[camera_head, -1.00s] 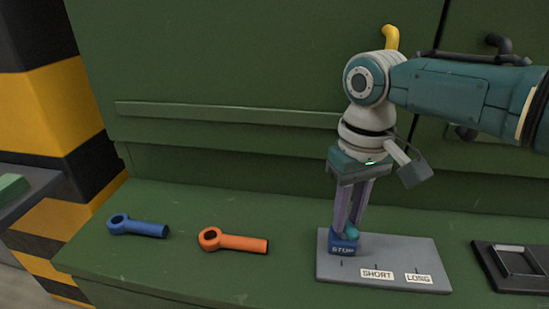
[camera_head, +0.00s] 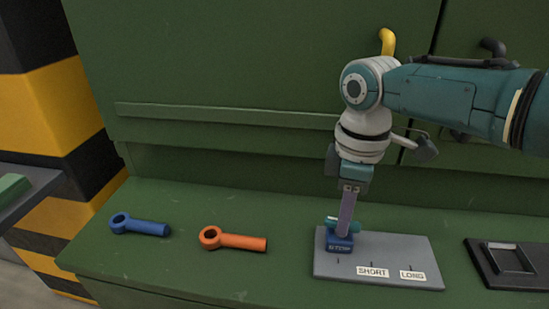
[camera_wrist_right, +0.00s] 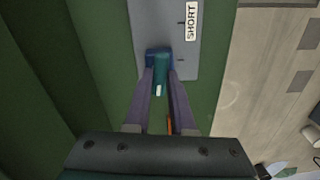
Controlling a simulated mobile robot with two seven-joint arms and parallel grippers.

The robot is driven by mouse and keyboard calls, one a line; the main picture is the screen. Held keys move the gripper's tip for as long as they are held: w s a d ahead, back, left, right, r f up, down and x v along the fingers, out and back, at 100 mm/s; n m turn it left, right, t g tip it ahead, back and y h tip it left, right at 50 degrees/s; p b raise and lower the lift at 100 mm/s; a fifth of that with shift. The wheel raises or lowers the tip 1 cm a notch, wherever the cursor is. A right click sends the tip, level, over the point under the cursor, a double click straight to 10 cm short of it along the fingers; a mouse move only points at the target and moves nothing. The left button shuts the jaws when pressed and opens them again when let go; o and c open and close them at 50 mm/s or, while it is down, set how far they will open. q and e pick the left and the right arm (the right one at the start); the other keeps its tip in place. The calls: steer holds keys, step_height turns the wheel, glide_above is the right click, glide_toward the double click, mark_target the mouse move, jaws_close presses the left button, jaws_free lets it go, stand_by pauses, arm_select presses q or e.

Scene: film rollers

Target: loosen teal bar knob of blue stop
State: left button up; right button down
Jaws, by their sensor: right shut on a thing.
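The blue stop (camera_head: 341,245), marked STOP, sits at the left end of the grey plate (camera_head: 390,249). Its teal bar knob (camera_head: 331,223) is on top and lies roughly left to right in the head view. My right gripper (camera_head: 343,228) points down from above and is shut on the bar knob. In the right wrist view the two purple fingers (camera_wrist_right: 160,78) flank the teal knob (camera_wrist_right: 161,66), with the blue stop (camera_wrist_right: 154,50) behind it. The fingers hide part of the knob in the head view. My left gripper is not in view.
The plate carries SHORT (camera_head: 372,272) and LONG (camera_head: 413,275) labels. An orange ring-ended rod (camera_head: 243,242) and a blue one (camera_head: 150,228) lie on the green bench to the left. A dark framed block (camera_head: 480,262) stands at the right. Bare bench lies between the orange rod and the plate.

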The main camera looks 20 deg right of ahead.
steer(key=shift+n, duration=1.1)
steer(key=c, duration=0.8)
jaws_free()
steer(key=shift+o, duration=0.2)
step_height(320, 180, up, 10)
steer(key=p, duration=0.2)
